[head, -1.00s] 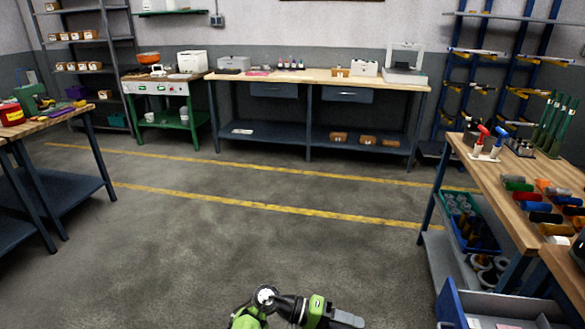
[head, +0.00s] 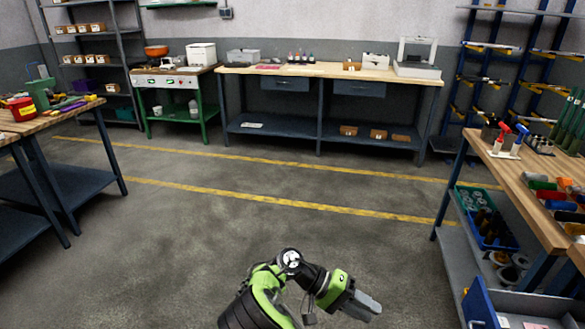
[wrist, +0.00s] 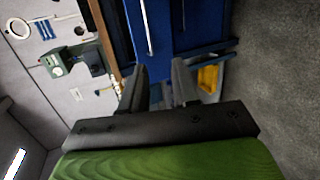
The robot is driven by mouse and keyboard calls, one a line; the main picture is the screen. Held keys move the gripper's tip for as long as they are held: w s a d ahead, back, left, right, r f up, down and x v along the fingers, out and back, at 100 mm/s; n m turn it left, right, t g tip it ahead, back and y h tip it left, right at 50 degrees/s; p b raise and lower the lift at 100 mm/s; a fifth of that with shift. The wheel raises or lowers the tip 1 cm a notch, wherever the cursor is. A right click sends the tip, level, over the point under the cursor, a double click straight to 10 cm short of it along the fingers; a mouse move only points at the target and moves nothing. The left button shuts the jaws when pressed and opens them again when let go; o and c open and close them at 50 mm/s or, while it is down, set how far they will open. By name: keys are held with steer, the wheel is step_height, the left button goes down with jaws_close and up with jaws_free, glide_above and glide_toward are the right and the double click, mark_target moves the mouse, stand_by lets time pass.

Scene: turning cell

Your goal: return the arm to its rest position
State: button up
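My arm (head: 265,285) shows at the bottom middle of the head view, bent, its green and black links above bare floor. My gripper (head: 368,307) is at its right end, pointing right and slightly down, clear of the benches. In the wrist view, the two dark fingers of my gripper (wrist: 160,75) stand apart with a gap between them. Nothing shows between the fingers. A blue cabinet (wrist: 190,25) lies beyond the fingertips in that view.
The concrete floor (head: 190,240) with yellow lines is open ahead. A wooden bench (head: 530,185) with coloured parts stands at right, a blue open drawer (head: 480,308) below it. Another table (head: 50,122) stands at left. A long workbench (head: 330,70) lines the back wall.

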steer(key=s+d+r+t+y+p, duration=0.1)
steer(key=s+d+r+y+p, duration=0.1)
steer(key=s+r+y, duration=0.45)
steer(key=s+d+r+t+y+p, duration=0.1)
steer(key=d+r+t+y+p, duration=0.15)
steer(key=r, duration=0.75)
steer(key=s+a+r+n+t+y+p, duration=0.1)
steer(key=s+a+r+t+p, duration=0.1)
steer(key=s+r, duration=0.3)
steer(key=s+a+r+n+t+y+p, duration=0.2)
steer(key=s+a+r+t, duration=0.1)
steer(key=s, duration=0.6)
step_height(320, 180, up, 2)
steer(key=shift+a+r+t+y, duration=0.15)
steer(key=shift+a+t+y, duration=0.2)
steer(key=shift+t, duration=0.5)
